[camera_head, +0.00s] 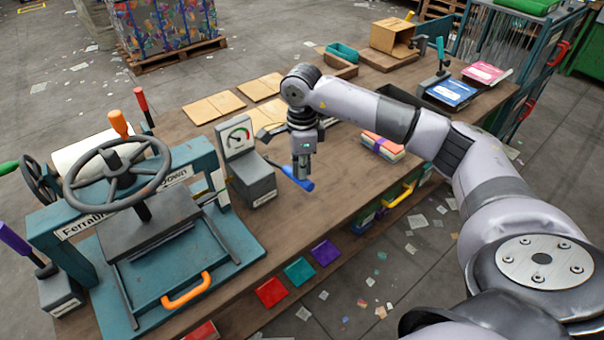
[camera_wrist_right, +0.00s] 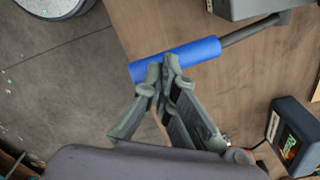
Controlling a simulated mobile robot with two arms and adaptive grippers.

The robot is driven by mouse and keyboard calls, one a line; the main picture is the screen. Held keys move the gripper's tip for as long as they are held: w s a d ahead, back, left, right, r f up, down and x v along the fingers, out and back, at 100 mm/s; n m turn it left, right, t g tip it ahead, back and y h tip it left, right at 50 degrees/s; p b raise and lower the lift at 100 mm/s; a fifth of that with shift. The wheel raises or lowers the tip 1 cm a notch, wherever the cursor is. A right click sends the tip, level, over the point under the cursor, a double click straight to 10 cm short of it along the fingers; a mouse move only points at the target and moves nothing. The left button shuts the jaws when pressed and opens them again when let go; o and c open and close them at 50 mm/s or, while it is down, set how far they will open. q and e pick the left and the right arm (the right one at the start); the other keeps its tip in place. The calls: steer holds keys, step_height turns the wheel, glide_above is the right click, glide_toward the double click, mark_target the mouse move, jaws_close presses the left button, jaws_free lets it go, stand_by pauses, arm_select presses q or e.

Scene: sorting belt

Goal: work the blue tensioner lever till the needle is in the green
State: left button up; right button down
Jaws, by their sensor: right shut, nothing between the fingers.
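The tensioner is a grey box (camera_head: 255,183) with a lever whose blue handle (camera_head: 297,179) sticks out low to the right. In the right wrist view the blue handle (camera_wrist_right: 190,55) lies slanted on a dark rod (camera_wrist_right: 250,31). A gauge (camera_head: 238,136) with a white dial, showing red and green marks, stands at the box's back; the needle's exact place is too small to read. My right gripper (camera_head: 302,174) points down at the handle. Its shut fingertips (camera_wrist_right: 165,72) overlap the handle's edge, with nothing between them; whether they touch it is unclear. My left gripper is out of view.
A teal press with a dark handwheel (camera_head: 118,174) stands left of the tensioner. Cardboard sheets (camera_head: 213,107) lie behind it. A stack of coloured pads (camera_head: 383,145) lies to the right. The bench's front edge is close to the handle.

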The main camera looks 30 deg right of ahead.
step_height(320, 180, down, 7)
steer(key=b, duration=0.5)
stand_by(1.8)
steer(key=shift+r, duration=0.2)
step_height(320, 180, up, 6)
steer(key=p, duration=0.4)
steer(key=shift+r, duration=0.25)
step_height(320, 180, up, 8)
steer(key=p, duration=0.5)
steer(key=shift+a+f, duration=0.1)
steer(key=shift+f, duration=0.05)
stand_by(1.1)
